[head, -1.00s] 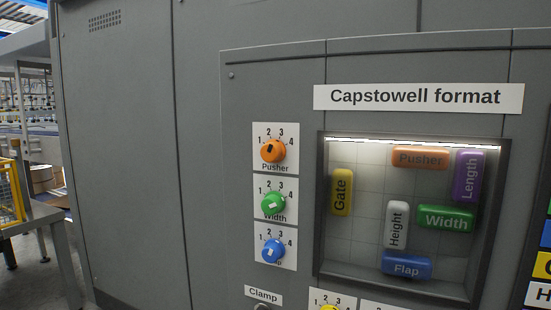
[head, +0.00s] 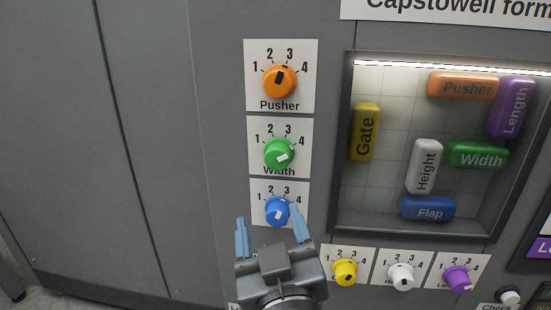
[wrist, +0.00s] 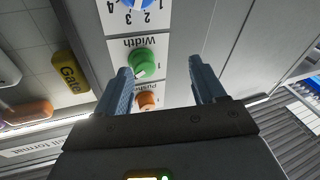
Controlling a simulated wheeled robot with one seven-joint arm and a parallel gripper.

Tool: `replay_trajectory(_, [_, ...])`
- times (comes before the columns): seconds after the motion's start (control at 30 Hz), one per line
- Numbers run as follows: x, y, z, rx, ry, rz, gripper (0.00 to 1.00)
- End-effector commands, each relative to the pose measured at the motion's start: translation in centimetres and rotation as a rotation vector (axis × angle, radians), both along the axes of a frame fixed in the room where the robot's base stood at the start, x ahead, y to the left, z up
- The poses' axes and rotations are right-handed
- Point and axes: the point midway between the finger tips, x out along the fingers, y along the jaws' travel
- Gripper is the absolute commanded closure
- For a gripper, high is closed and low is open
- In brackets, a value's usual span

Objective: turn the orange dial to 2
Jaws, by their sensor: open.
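The orange dial (head: 280,82) is on the white plate labelled Pusher, top of a column of three dials, with numbers 1 to 4 around it. Its dark mark points roughly upward, near the 2 to 3 side; I cannot tell the exact number. My gripper (head: 268,215) is open and empty, below the orange dial, with its fingers to either side of the blue dial in the head view. In the wrist view, which is upside down, the orange dial (wrist: 147,101) shows small between the fingers of my gripper (wrist: 160,66), partly cut off by the gripper body.
The green Width dial (head: 279,154) and blue dial (head: 277,211) sit below the orange one. Yellow (head: 345,272), white (head: 402,276) and purple (head: 456,279) dials line the lower right. A recessed display window (head: 347,150) is to the right. The grey panel at left is bare.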

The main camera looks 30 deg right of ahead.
Motion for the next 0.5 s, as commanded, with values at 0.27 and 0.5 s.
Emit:
replay_trajectory(0.27, [2.3, -0.5, 10.8, 0.038, -0.246, -0.193, 0.31])
replay_trajectory(0.5, [2.2, -0.8, 14.2, 0.064, -0.330, -0.258, 0.31])
